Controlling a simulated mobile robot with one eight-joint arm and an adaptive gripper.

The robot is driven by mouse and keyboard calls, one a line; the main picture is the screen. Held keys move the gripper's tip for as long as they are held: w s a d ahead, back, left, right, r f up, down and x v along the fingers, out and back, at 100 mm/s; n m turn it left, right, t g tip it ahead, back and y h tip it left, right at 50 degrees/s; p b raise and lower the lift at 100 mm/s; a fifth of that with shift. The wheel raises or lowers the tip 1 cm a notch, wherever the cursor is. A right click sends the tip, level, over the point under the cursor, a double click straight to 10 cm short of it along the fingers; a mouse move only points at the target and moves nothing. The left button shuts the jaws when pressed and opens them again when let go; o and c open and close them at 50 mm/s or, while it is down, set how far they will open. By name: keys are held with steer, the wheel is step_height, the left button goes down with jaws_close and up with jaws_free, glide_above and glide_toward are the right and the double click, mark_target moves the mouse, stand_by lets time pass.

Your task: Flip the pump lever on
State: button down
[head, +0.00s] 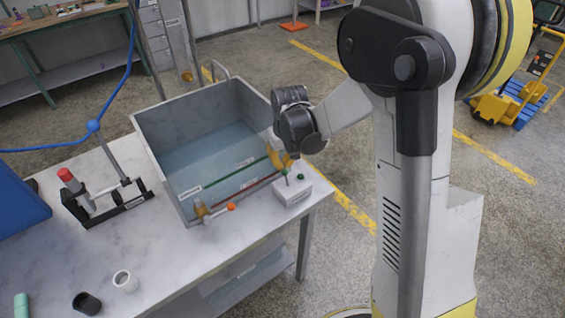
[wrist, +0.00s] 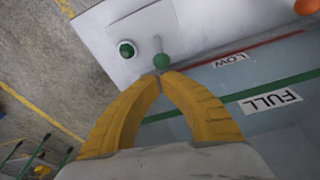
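The pump lever (wrist: 159,48) is a thin grey stem with a green ball at its end. It stands on a white box (wrist: 95,30), and a round green light or button (wrist: 127,50) sits beside it. In the head view the white box (head: 292,194) is at the table's right corner, with the lever's green ball (head: 285,172) above it. My gripper (wrist: 160,75) has its yellow fingertips together with nothing visible between them. The tips are just below the green ball in the wrist view; I cannot tell if they touch it. In the head view my gripper (head: 285,160) hangs over the tank's near right corner.
A grey tank (head: 165,130) with water stands behind the box, with a green FULL line and a red LOW line. An orange-knobbed valve (head: 231,206) is on its front.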

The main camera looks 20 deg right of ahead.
steer(key=shift+s+d+r+t+y+b, duration=0.15)
steer(key=shift+s+t, duration=0.15)
steer(key=shift+t, duration=0.2)
steer(key=shift+s+r+t+y+b, duration=0.15)
steer(key=shift+s+t, duration=0.1)
steer(key=shift+t, duration=0.25)
steer(key=shift+s+d+r+t+y+b, duration=0.2)
steer(key=shift+s+t+b, duration=0.25)
steer(key=shift+t, duration=0.25)
steer(key=shift+s+d+r+t+y+b, duration=0.1)
steer(key=shift+s+t+y+b, duration=0.1)
steer(key=shift+s+t+b, duration=0.4)
steer(key=shift+s+d+r, duration=0.15)
steer(key=shift+s, duration=0.2)
steer(key=shift+r, duration=0.1)
steer(key=shift+r+p, duration=0.65)
steer(key=shift+r, duration=0.1)
